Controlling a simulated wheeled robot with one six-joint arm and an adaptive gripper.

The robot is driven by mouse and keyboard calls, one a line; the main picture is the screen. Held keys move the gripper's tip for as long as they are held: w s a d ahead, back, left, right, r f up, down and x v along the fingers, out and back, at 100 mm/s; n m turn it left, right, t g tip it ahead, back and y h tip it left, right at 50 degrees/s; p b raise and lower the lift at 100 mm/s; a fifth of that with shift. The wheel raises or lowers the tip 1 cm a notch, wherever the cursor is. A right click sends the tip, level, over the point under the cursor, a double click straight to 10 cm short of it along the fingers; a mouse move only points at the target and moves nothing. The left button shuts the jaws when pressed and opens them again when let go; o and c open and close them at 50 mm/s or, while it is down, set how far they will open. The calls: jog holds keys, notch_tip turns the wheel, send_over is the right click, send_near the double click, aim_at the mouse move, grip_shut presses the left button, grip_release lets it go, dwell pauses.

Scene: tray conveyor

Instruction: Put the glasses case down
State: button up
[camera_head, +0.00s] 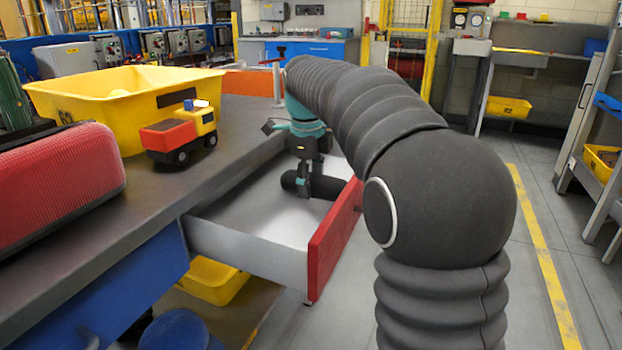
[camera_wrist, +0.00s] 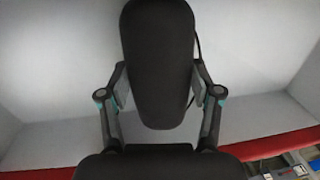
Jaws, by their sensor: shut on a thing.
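The glasses case (camera_head: 327,187) is black and long with rounded ends. My gripper (camera_head: 309,178) is shut on it, low inside the open drawer (camera_head: 247,247). In the wrist view the case (camera_wrist: 158,60) fills the middle, between the two fingers of my gripper (camera_wrist: 160,98). The drawer's pale floor (camera_wrist: 262,62) shows around it. I cannot tell whether the case touches the drawer floor. Part of the case is hidden behind the fingers in the head view.
The drawer's red front (camera_head: 335,238) stands pulled out from the grey worktop (camera_head: 150,195). On the worktop are a yellow bin (camera_head: 95,100), a toy truck (camera_head: 182,133) and a red ribbed case (camera_head: 60,170). The drawer floor around the case looks clear.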

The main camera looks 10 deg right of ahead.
jog(key=o, duration=1.2)
jog(key=shift+r, duration=0.1)
jog(key=r+p, duration=0.1)
jog(key=r, duration=0.3)
jog(key=s+r+p, duration=0.1)
jog(key=r, duration=0.3)
jog(key=a+r+p, duration=0.1)
jog(key=r, duration=0.4)
jog(key=shift+s, duration=0.15)
